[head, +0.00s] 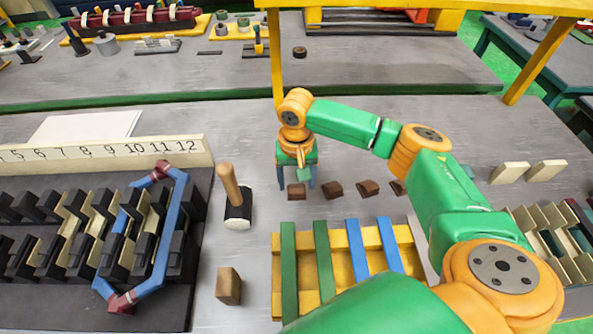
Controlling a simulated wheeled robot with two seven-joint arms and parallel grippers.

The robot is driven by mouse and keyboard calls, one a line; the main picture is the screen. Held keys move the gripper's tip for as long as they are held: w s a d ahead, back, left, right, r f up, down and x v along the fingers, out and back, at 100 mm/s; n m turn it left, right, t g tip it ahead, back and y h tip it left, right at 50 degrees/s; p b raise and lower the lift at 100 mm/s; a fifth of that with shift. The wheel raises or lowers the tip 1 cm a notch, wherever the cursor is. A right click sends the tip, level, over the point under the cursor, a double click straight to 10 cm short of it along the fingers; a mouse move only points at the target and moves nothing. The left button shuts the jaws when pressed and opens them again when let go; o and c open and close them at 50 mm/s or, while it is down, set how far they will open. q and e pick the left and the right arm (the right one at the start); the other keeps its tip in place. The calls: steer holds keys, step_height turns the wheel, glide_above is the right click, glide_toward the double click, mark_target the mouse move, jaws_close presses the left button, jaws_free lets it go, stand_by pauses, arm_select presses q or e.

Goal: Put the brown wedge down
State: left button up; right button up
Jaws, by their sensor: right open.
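Small brown wedges lie in a row on the grey bench. The leftmost brown wedge (297,191) is at my right gripper. Beside it to the right are a second wedge (332,190), a third wedge (368,188) and another (398,187) partly hidden by my right arm. My right gripper (296,182) points down with its two fingers apart, one toward each side of the leftmost wedge. The wedge appears to rest on the bench; I cannot tell whether a finger touches it. My left gripper is not in view.
A mallet (238,205) and a brown block (229,286) stand left of a yellow rack (277,270) with green and blue bars. The dark slotted stator (190,290) with a blue coil (172,225) fills the left. Cream blocks (546,170) lie right.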

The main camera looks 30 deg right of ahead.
mark_target(296, 188)
step_height(296, 188, up, 11)
steer(key=shift+f+b, duration=0.15)
steer(key=shift+b, duration=0.25)
